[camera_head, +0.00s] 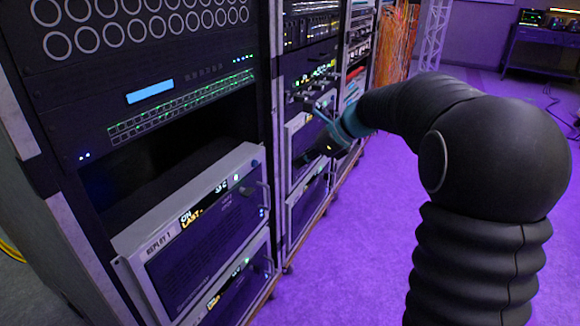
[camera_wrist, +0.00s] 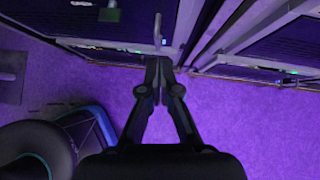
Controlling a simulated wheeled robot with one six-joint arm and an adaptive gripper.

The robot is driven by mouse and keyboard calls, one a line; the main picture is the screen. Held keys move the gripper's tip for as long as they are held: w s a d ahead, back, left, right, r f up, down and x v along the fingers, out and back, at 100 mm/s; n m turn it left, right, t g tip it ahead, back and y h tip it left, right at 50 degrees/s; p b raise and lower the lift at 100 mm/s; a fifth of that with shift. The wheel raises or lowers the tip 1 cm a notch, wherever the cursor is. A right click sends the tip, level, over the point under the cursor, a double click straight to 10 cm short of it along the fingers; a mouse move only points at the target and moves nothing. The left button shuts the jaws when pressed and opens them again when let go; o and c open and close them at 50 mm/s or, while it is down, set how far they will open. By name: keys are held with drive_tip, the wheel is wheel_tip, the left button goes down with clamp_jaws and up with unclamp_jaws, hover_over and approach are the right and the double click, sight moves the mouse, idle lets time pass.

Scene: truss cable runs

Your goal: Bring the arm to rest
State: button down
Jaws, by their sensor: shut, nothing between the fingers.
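My gripper (camera_wrist: 158,62) is shut and empty in the wrist view, its two fingers meeting at the tips. It points toward the front of a rack, with a light rack handle (camera_wrist: 158,30) just beyond the fingertips; I cannot tell whether they touch. In the head view my black arm rises at the right and bends left toward the rack. My gripper (camera_head: 322,150) is there a small dark shape in front of the second rack, partly hidden against the dark units.
The near rack holds a unit labelled REPLAY 1 (camera_head: 200,215) with protruding handles. A second rack (camera_head: 300,130) stands beyond it. Orange cables (camera_head: 396,40) hang further back, near a truss (camera_head: 433,35). A desk (camera_head: 540,50) stands far right. The purple floor (camera_head: 360,240) is open.

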drive_tip(key=s+d+f+n+g+h, duration=0.1)
drive_tip(key=s+d+f+n+h, duration=0.15)
drive_tip(key=s+n, duration=0.2)
drive_tip(key=s+d+f+n+h, duration=0.1)
drive_tip(key=s+d+f+n, duration=0.1)
drive_tip(key=s+f+n, duration=0.3)
drive_tip(key=s+d+r+n+t+h, duration=0.1)
drive_tip(key=s+n, duration=0.5)
drive_tip(key=s, duration=0.6)
drive_tip(key=s+d+r+n+t+h, duration=0.2)
drive_tip(key=s+n, duration=0.5)
drive_tip(key=s, duration=0.5)
drive_tip(key=shift+d+r+h, duration=0.4)
drive_tip(key=shift+r+h, duration=0.45)
idle(0.5)
